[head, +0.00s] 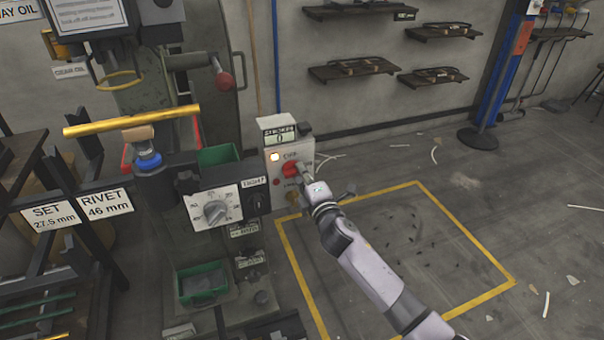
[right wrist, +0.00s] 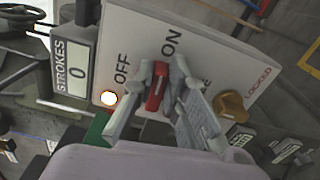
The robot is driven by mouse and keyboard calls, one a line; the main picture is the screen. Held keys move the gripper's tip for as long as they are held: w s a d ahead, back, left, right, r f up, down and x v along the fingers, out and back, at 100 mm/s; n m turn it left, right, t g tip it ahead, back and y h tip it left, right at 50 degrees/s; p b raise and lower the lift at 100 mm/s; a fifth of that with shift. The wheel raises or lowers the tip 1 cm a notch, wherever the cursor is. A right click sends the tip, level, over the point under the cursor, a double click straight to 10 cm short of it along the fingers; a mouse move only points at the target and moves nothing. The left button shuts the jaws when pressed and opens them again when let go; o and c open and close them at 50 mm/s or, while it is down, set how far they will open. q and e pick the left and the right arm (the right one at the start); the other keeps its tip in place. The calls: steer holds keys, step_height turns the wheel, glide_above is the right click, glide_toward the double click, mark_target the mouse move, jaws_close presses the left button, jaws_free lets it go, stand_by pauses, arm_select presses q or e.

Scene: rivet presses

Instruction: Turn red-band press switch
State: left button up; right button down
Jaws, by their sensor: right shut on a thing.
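The press's white control box (head: 305,150) carries a red switch (head: 291,168), a lit lamp (head: 275,156) and a stroke counter (head: 279,137) reading 0. In the right wrist view, the red switch (right wrist: 155,92) sits below the words OFF and ON, its long side pointing up, nearer ON. My right gripper (head: 303,177) reaches the box from the lower right. In the right wrist view, my right gripper (right wrist: 166,78) has its fingers on either side of the switch, shut on it. The lamp (right wrist: 108,99) glows there too. My left gripper is not in view.
A yellow bar (head: 130,121) lies across the press, left of the box. A grey dial (head: 214,211) is below left. In the right wrist view, a yellow-brown knob (right wrist: 231,106) sits right of the switch. The yellow-outlined floor area (head: 440,240) is open apart from small debris.

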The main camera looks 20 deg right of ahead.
steer(key=shift+d+m, duration=0.1)
steer(key=shift+m, duration=0.5)
steer(key=c, duration=1.7)
jaws_free()
steer(key=shift+f, duration=0.1)
steer(key=shift+o, duration=0.5)
steer(key=s, duration=1.2)
steer(key=shift+d, duration=0.15)
steer(key=shift+f, duration=0.1)
